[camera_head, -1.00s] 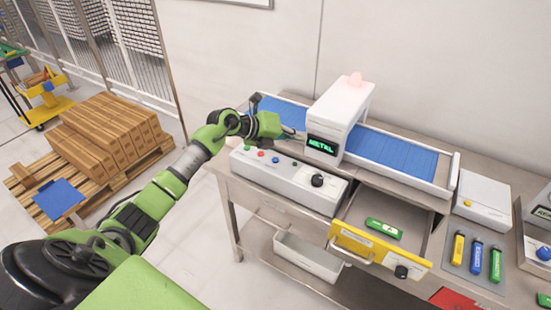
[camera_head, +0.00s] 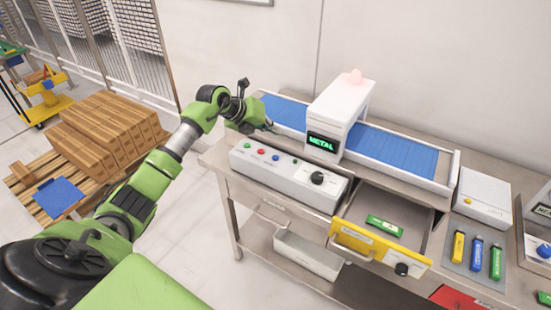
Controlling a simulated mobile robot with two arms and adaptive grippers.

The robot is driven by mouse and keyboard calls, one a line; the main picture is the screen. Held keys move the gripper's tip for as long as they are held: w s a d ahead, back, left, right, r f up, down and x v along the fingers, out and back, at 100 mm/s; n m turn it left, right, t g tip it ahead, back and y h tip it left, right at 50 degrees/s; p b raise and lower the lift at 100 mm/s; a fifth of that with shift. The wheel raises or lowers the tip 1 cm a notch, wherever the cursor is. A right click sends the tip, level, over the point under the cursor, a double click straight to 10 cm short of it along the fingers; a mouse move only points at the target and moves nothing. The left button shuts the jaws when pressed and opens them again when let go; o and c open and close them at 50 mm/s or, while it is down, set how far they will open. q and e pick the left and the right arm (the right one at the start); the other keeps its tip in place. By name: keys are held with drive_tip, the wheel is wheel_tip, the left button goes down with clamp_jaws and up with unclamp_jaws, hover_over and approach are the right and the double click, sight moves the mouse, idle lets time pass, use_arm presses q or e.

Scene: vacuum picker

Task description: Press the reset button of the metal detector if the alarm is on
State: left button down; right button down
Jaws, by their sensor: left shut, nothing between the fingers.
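The white metal detector (camera_head: 340,105) stands over a blue conveyor (camera_head: 395,155). Its display (camera_head: 322,142) shows green text reading "METAL". The lamp (camera_head: 354,77) on top is pale pink; I cannot tell whether it is lit. A control box (camera_head: 285,181) in front carries a green button (camera_head: 247,147), a red button (camera_head: 262,153), a blue button (camera_head: 276,158) and a black knob (camera_head: 317,178). No reset label is readable. My left gripper (camera_head: 270,129) is shut and empty, above and behind the box's left part, left of the detector. My right gripper is out of view.
An open drawer (camera_head: 380,245) with a yellow front holds a green device (camera_head: 384,226). Yellow, blue and green devices lie on a tray (camera_head: 456,262) at right. A white box (camera_head: 484,199) stands behind them. Stacked cartons (camera_head: 108,135) sit on a pallet at left.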

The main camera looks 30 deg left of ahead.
sight(274, 157)
use_arm(q)
wheel_tip(274, 157, down, 7)
drive_tip(key=b, duration=0.4)
drive_tip(key=shift+f+b, duration=0.15)
drive_tip(key=shift+b, duration=0.2)
drive_tip(key=shift+f, duration=0.35)
idle(0.7)
drive_tip(key=shift+f+b, duration=0.35)
drive_tip(key=shift+b, duration=0.05)
drive_tip(key=shift+f, duration=0.45)
idle(0.4)
drive_tip(key=shift+r, duration=0.1)
drive_tip(key=shift+r+p, duration=0.35)
drive_tip(key=shift+r, duration=0.4)
